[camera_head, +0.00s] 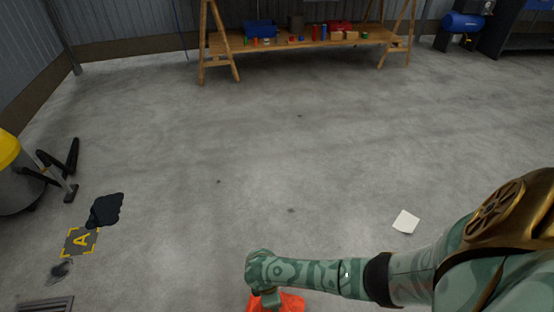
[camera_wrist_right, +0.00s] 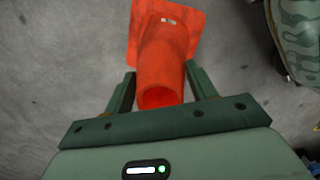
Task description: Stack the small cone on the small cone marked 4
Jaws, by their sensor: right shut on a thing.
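An orange cone (camera_wrist_right: 165,48) is between the two fingers of my right gripper (camera_wrist_right: 164,84) in the right wrist view. The gripper is shut on its narrow top end, and its square base points away from the palm. A small pale label (camera_wrist_right: 168,21) sits on the base edge; I cannot read it. In the head view, part of the orange cone (camera_head: 292,302) shows at the bottom edge under my right gripper (camera_head: 268,299); the rest is cut off. No separate second cone is visible. My left gripper is not in view.
A dark glove-like thing (camera_head: 105,210) lies by a yellow floor marking with an A (camera_head: 80,241). A white sheet (camera_head: 406,222) lies on the right. A wooden bench (camera_head: 300,45) stands at the back. The middle floor is clear.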

